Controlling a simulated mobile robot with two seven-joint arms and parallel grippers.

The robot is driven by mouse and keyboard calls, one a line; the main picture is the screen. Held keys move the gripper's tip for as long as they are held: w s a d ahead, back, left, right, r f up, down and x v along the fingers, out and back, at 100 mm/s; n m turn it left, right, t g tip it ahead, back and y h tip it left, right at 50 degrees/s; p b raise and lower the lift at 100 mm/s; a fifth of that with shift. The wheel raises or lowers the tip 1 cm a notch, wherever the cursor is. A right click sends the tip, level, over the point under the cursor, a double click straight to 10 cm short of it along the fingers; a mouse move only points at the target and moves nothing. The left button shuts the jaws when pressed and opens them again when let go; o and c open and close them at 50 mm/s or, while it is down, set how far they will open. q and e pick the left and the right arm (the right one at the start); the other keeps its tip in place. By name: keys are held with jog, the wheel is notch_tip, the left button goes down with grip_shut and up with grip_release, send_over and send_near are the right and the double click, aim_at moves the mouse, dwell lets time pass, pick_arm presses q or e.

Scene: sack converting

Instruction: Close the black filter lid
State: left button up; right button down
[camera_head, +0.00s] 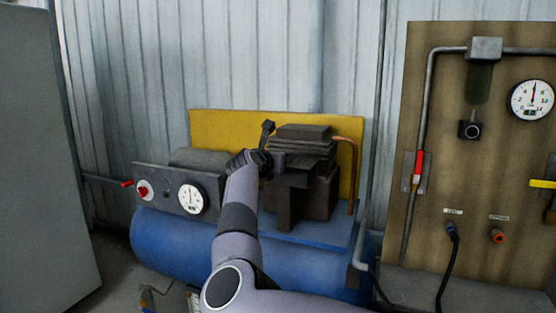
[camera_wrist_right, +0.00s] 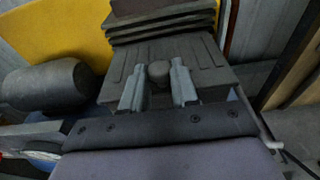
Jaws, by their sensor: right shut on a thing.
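In the wrist view, a dark grooved panel (camera_wrist_right: 205,62), which looks like the black filter lid, lies straight ahead of my right gripper (camera_wrist_right: 158,88). A round dark knob (camera_wrist_right: 159,72) stands out between its two fingers, and the gripper is shut on it. In the head view, my right gripper (camera_head: 266,161) is at the left side of the dark compressor pump (camera_head: 318,190). A small dark upright piece (camera_head: 267,131) rises just above it; I cannot tell whether it is part of the lid. The lid's hinge and exact angle are unclear. My left gripper is out of view.
The pump sits on a blue tank (camera_head: 165,238) before a yellow panel (camera_head: 225,125). A control box with a gauge (camera_head: 192,198) and red knob is at left. A wooden board (camera_head: 500,190) with pipes stands at right, a grey cabinet (camera_head: 40,160) at far left.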

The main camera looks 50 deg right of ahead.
jog(key=shift+f, duration=0.1)
jog(key=c, duration=0.9)
grip_release()
jog(key=shift+o, duration=0.2)
jog(key=shift+a, duration=0.1)
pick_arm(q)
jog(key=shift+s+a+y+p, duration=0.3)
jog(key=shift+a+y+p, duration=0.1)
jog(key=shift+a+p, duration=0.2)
pick_arm(e)
jog(key=v, duration=0.7)
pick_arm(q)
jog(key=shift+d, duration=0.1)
